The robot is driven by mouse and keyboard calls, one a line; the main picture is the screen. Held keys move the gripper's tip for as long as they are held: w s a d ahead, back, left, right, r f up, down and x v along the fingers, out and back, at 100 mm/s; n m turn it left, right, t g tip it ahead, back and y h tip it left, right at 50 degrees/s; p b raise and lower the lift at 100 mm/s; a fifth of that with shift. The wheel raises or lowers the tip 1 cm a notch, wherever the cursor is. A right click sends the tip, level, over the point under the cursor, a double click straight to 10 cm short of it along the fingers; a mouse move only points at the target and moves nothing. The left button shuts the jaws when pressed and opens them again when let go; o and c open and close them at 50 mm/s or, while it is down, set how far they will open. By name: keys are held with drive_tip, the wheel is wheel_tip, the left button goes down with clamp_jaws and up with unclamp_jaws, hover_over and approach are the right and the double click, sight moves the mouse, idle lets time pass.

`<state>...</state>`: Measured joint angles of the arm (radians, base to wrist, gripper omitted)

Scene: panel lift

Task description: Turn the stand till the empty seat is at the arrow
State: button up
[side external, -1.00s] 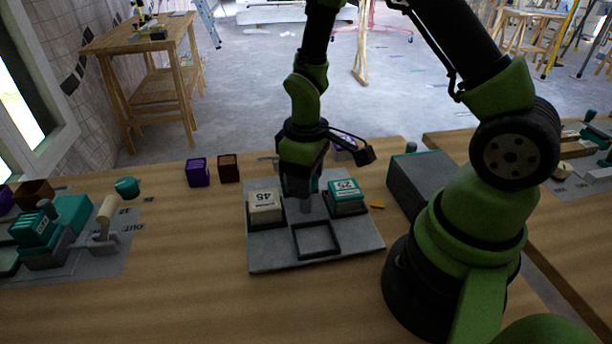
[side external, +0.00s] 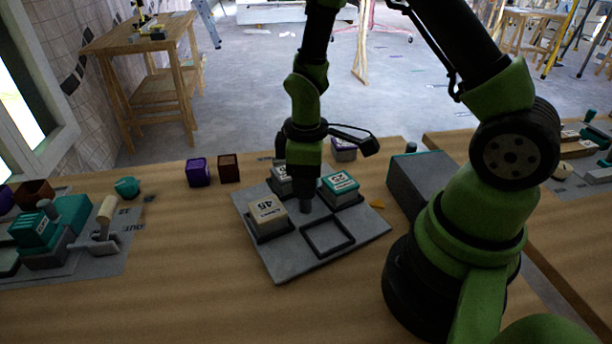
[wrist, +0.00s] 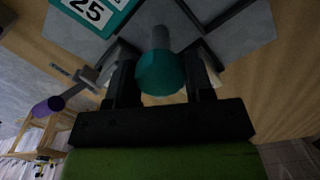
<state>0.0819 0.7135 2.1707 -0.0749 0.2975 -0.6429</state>
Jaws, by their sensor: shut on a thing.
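The stand is a grey square plate (side external: 290,258) with block seats and a central post. Its empty seat (side external: 328,236), a dark square frame, is at the front right. A cream block marked 45 (side external: 267,215) sits at the left and a teal-and-white block marked 25 (side external: 340,187) at the back right; a third block (side external: 280,180) is partly hidden behind my gripper. A small orange arrow-like mark (side external: 376,204) lies right of the plate. My gripper (wrist: 160,80) is shut on the post's round teal knob (wrist: 160,72), pointing down over the stand's centre.
A grey box (side external: 420,178) stands right of the stand, beside my base. A purple block (side external: 198,172) and a brown block (side external: 229,168) stand behind left. A fixture with teal parts (side external: 50,232) is at far left. The table front is clear.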

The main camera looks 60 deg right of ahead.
drive_tip(key=shift+n, duration=7.3)
drive_tip(key=o, duration=1.3)
drive_tip(key=shift+r, duration=0.1)
